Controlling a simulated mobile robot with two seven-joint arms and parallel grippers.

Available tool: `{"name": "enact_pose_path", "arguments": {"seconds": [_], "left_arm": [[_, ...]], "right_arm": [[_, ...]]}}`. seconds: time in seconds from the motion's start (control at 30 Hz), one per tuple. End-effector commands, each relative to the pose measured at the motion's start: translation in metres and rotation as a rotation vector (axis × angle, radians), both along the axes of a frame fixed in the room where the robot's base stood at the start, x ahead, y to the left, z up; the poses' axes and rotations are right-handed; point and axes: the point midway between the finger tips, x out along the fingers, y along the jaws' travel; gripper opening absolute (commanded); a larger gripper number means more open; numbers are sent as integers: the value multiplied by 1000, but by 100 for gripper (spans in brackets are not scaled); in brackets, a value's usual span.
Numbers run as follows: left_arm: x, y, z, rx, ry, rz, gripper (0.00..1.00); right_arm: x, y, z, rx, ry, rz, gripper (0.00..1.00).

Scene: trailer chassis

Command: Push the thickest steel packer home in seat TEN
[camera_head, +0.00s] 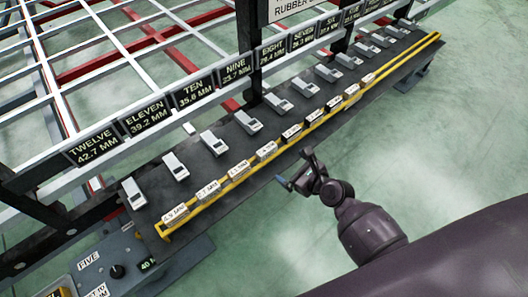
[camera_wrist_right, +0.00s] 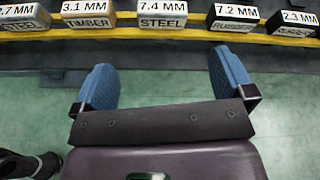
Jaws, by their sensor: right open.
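In the right wrist view a white-topped packer marked 7.4 MM STEEL (camera_wrist_right: 162,15) sits on the yellow rail, ahead of and between my fingers. Another steel packer, marked 2.7 MM (camera_wrist_right: 20,18), is at the left. The head view shows the row of packers, their print too small to read. The sign TEN (camera_head: 194,92) hangs behind the bench; a grey block (camera_head: 213,142), seemingly its seat, lies in front of it. My right gripper (camera_head: 295,168) is open and empty, apart from the rail on its near side; it also shows in the right wrist view (camera_wrist_right: 163,72). My left gripper is not in view.
Packers marked 3.1 MM TIMBER (camera_wrist_right: 87,14) and 7.2 MM RUBBER (camera_wrist_right: 234,17) flank the 7.4 MM one closely. The yellow rail (camera_head: 300,134) runs along the dark bench's near edge. A grey control box (camera_head: 110,265) stands lower left. The green floor in front is clear.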

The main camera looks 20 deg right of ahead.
Motion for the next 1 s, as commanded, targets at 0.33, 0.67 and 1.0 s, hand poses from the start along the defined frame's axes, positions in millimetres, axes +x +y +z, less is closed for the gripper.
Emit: {"name": "enact_pose_path", "arguments": {"seconds": [0.33, 0.67, 1.0], "left_arm": [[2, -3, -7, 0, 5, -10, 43], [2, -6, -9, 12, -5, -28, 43], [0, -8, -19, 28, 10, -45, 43]], "right_arm": [[30, 8, -13, 202, 52, -75, 100], [63, 19, -28, 199, 52, -74, 100], [85, 27, -41, 197, 55, -73, 100]]}}
